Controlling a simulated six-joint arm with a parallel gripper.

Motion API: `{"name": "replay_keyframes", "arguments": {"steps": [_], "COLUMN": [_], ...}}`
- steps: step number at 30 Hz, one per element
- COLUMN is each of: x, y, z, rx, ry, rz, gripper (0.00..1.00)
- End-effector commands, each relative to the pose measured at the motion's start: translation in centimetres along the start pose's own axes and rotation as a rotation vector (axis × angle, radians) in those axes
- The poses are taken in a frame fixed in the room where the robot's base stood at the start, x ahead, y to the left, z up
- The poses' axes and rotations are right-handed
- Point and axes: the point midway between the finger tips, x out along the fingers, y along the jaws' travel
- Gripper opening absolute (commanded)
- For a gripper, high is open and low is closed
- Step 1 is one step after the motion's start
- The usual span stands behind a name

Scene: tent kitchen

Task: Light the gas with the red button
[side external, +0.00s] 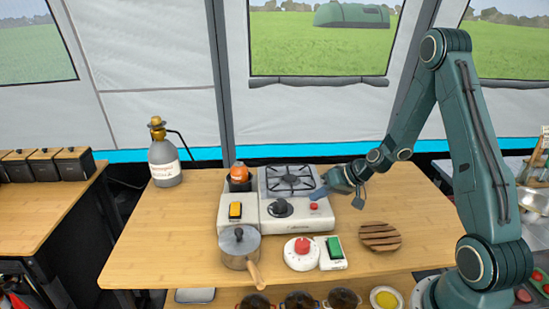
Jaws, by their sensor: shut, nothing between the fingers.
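The white camping stove (262,213) stands in the middle of the wooden table, with a black burner grate (289,180) at its back. A small red button (314,206) is at the right of its front face. A dark knob (281,208) sits to its left. My gripper (319,193) is shut and empty, just above and behind the small red button at the stove's right edge; I cannot tell if it touches the stove. A larger red button (303,245) on a round white base stands in front of the stove.
A green switch (335,247) on a white base stands beside the larger red button. A lidded pot (238,246) is at the front left, its handle towards the front edge. A slatted wooden trivet (379,236) lies right. A gas bottle (164,164) stands back left.

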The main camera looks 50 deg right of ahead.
Motion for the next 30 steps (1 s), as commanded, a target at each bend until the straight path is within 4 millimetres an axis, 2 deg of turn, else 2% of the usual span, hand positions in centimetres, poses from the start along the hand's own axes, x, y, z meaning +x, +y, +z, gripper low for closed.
{"name": "replay_keyframes", "arguments": {"steps": [30], "x": [0.62], "y": [0.46], "z": [0.45], "rx": [0.000], "ry": [0.000], "rz": [0.000], "gripper": [0.00]}}
